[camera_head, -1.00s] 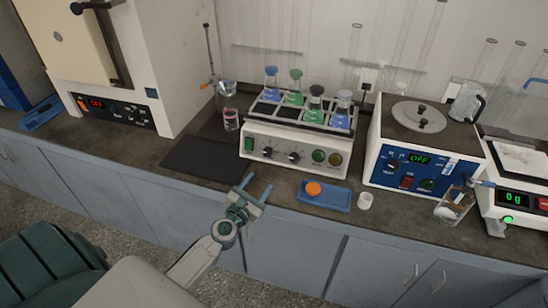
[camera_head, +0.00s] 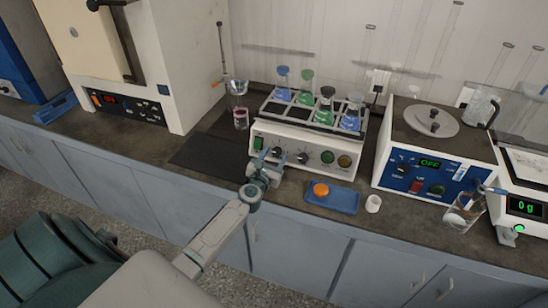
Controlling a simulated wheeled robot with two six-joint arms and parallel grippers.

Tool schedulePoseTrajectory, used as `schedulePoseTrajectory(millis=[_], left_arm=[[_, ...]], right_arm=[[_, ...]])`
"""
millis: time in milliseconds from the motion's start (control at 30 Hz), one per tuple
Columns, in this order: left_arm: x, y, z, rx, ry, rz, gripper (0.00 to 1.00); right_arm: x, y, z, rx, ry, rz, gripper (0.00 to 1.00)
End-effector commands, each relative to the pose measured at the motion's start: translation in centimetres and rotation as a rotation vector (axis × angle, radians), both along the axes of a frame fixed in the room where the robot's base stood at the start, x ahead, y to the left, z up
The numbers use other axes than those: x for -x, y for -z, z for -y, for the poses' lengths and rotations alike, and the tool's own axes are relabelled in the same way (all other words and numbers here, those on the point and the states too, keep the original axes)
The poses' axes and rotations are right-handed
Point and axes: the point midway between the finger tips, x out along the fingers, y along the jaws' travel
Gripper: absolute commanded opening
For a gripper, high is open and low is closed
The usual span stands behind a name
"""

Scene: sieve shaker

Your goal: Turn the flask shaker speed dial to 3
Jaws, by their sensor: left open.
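The flask shaker (camera_head: 262,151) is a white box on the bench, with a tray of flasks with blue and green contents on top. Its front panel has a green switch, a left black dial (camera_head: 277,153), a right black dial (camera_head: 303,157) and round green and amber buttons. The dial markings are too small to read. My left gripper (camera_head: 270,158) is open and empty at the panel's left part, its fingertips close to the left dial. I cannot tell whether they touch it. My right gripper is not in view.
A blue tray (camera_head: 345,204) with an orange item (camera_head: 321,190) and a white cup (camera_head: 373,204) lie right of my gripper. A dark mat (camera_head: 207,158) lies left. A blue-panelled machine (camera_head: 386,174) reading OFF and a balance stand farther right.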

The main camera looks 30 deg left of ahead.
Motion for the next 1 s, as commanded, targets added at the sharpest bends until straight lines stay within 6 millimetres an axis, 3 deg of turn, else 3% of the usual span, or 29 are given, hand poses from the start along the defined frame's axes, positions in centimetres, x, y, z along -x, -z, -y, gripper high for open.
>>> schedulePoseTrajectory(millis=[333, 567, 1000], left_arm=[[-0.36, 0.02, -0.07, 0.0, 0.0, -0.001, 0.52], [-0.35, 0.01, -0.07, 0.0, 0.0, 0.0, 0.07], [-0.32, -0.03, -0.21, -0.082, 0.031, -0.021, 0.07]], right_arm=[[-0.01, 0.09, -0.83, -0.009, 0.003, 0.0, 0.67], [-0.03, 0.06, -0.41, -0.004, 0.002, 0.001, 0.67], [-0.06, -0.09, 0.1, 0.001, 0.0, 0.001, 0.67]])
